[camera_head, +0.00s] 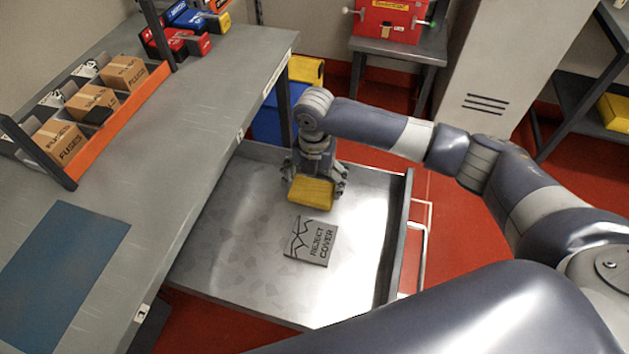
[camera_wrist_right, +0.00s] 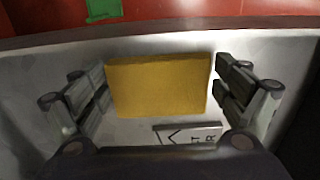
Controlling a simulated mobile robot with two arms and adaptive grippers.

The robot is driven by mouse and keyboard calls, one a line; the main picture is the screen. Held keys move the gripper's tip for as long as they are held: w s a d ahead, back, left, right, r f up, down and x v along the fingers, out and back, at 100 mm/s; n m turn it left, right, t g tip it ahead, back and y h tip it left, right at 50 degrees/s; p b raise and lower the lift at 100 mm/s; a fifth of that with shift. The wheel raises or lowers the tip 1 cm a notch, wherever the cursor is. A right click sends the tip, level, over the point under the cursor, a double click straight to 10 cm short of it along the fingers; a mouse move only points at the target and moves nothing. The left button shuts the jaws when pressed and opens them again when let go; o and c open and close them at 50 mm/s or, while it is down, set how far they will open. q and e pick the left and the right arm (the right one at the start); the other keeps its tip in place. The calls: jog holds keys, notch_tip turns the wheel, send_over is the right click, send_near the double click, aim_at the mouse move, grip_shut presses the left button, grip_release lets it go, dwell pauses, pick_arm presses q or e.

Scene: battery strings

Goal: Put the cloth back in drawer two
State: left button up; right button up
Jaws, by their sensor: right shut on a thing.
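The cloth, a folded yellow pad (camera_head: 311,192), is between the fingers of my right gripper (camera_head: 314,182), inside the open metal drawer (camera_head: 350,262). In the right wrist view the yellow cloth (camera_wrist_right: 158,86) spans the gap between the two fingers of the right gripper (camera_wrist_right: 160,90), which is shut on it. The cloth is at or just above the drawer floor; I cannot tell if it touches. My left gripper is not in view.
A grey plate marked "REJECT COVER" (camera_head: 311,241) lies in the drawer, close to the cloth. The drawer's front wall and handle (camera_head: 421,240) are at the right. The workbench (camera_head: 190,130) overhangs at the left. The drawer floor around the plate is clear.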

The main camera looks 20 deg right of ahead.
aim_at(315, 185)
jog(key=shift+f, duration=0.15)
jog(key=o, duration=0.7)
jog(key=shift+o, duration=0.2)
notch_tip(315, 185, up, 12)
jog(key=shift+r+b, duration=0.2)
jog(key=shift+b, duration=0.15)
